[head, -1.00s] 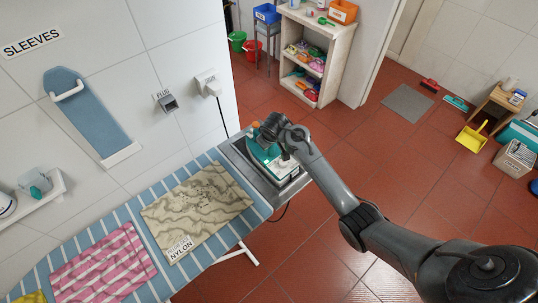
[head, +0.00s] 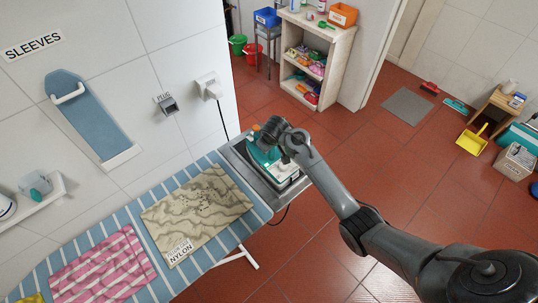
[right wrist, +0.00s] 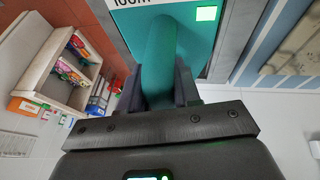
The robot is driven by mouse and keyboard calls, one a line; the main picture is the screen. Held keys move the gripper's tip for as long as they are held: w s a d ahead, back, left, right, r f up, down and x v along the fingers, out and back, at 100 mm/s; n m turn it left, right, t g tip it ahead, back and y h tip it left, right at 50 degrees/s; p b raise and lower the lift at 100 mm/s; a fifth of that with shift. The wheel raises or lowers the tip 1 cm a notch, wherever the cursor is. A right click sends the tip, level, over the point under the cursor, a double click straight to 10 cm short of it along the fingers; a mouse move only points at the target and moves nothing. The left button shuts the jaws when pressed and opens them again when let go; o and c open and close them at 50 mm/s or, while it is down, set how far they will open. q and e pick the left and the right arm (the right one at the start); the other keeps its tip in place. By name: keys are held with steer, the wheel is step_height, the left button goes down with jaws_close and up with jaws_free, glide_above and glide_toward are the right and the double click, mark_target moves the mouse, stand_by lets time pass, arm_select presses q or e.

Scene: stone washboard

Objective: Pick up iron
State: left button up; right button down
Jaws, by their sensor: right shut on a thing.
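The teal iron (head: 262,158) is on the metal rest (head: 245,150) at the right end of the striped ironing board (head: 258,207). My right gripper (head: 284,142) comes down over it from the right and hides part of it. In the right wrist view, my right gripper (right wrist: 160,88) has its two dark fingers on either side of the iron's teal handle (right wrist: 160,55), shut on it. Whether the iron touches the rest cannot be told. My left gripper is not in view.
A tan wavy cloth (head: 196,207) with a nylon label and a pink striped cloth (head: 105,270) lie on the board. A plug socket (head: 208,86) with a cord is on the wall. A shelf unit (head: 318,42) stands behind.

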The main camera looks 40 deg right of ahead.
steer(key=shift+w+r, duration=0.1)
steer(key=shift+r, duration=0.2)
steer(key=shift+r, duration=0.6)
step_height(320, 180, up, 3)
steer(key=shift+f, duration=0.1)
steer(key=s+d+r+p, duration=0.2)
steer(key=s+d+r, duration=0.2)
steer(key=s, duration=0.7)
step_height(320, 180, up, 3)
steer(key=shift+f, duration=0.2)
steer(key=shift+d, duration=0.1)
steer(key=c, duration=1.5)
jaws_free()
steer(key=shift+c, duration=0.2)
jaws_close()
steer(key=shift+w+r, duration=0.1)
